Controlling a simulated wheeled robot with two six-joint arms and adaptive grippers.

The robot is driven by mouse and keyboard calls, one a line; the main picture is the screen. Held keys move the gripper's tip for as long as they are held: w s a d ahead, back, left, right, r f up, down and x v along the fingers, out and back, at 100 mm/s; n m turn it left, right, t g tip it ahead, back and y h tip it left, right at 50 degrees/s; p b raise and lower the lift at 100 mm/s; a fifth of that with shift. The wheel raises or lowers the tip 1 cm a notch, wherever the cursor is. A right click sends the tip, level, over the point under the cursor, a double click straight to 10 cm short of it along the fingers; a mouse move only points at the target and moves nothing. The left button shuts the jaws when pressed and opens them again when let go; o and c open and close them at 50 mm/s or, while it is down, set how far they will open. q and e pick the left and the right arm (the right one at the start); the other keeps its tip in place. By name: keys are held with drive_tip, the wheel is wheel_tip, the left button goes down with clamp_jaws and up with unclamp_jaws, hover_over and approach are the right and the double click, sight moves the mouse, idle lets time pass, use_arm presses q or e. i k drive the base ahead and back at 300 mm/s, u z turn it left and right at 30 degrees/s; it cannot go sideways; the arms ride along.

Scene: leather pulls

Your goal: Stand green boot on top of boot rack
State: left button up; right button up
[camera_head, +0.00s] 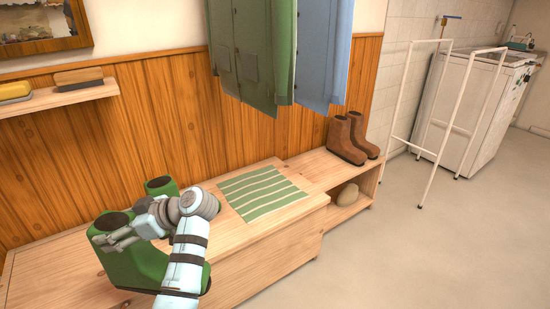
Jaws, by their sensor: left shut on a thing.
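A pair of green boots stands at the left end of the wooden bench (255,262). The near green boot (118,262) shows its dark opening and part of its foot; my arm hides some of it. The far green boot (160,184) shows mostly its top behind my gripper. My left gripper (112,240) is shut on the near green boot at its upper shaft. The boot appears upright; I cannot tell whether its sole touches the bench. The boot rack (327,171) is the low open wooden shelf at the right. My right gripper is out of view.
Brown boots (348,140) stand on the rack's far right; a round tan object (346,194) lies inside. A green striped mat (262,191) lies on the bench. Green (250,50) and blue (322,50) coats hang above. A wall shelf (60,97) holds brushes.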

sight(309, 171)
drive_tip(key=z, duration=0.45)
drive_tip(key=i, duration=0.6)
drive_tip(key=z, duration=1.1)
drive_tip(key=i, duration=2.15)
drive_tip(key=u, duration=0.6)
drive_tip(key=i, duration=0.7)
drive_tip(key=u, duration=1.15)
drive_tip(key=i, duration=0.5)
drive_tip(key=u, duration=0.4)
